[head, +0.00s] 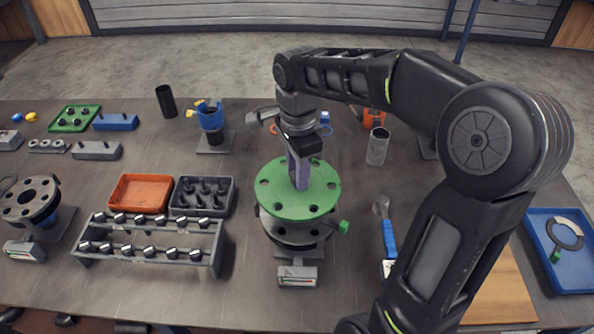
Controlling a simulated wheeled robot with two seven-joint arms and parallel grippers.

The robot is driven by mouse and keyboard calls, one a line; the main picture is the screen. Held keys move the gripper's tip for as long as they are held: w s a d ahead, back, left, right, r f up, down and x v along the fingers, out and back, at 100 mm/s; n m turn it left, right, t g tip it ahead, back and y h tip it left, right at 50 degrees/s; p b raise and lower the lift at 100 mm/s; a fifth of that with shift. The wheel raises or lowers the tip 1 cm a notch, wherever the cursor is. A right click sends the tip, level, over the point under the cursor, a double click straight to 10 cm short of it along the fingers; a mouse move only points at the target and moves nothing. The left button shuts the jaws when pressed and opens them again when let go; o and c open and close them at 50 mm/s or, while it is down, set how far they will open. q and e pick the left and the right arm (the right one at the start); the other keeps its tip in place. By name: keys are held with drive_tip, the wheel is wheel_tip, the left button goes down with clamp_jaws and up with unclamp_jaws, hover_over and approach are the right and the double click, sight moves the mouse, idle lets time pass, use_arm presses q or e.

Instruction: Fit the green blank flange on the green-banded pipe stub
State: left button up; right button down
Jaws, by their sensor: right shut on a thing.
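The green blank flange (272,202) is a round disc with bolt holes and a grey-purple upright grip (299,173) at its middle. My right gripper (301,148) is shut on this grip from above. The disc lies roughly level over the dark flange (292,237) of a pipe stub at the table's middle. It covers most of that flange; I cannot tell whether they touch. A small green tab (344,227) sticks out at the right between them. The stub's band is hidden. My left gripper is out of view.
A bolt rack (150,243) stands left of the stub, with an orange tray (140,193) and a dark socket tray (202,196) behind it. Another dark flanged stub (30,203) is at far left. A blue-handled tool (389,236) lies right. A blue tray (562,275) is at far right.

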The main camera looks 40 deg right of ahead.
drive_tip(key=shift+s+d+r, duration=0.1)
drive_tip(key=shift+s+d, duration=0.1)
drive_tip(key=shift+s, duration=0.05)
drive_tip(key=shift+w+a, duration=0.1)
drive_tip(key=shift+w, duration=0.05)
drive_tip(key=shift+f+b, duration=0.5)
drive_tip(key=shift+f, duration=0.7)
drive_tip(key=shift+f+b, duration=0.85)
drive_tip(key=shift+f, duration=0.5)
drive_tip(key=shift+f, duration=0.1)
drive_tip(key=shift+f+b, duration=0.5)
drive_tip(key=shift+b, duration=0.15)
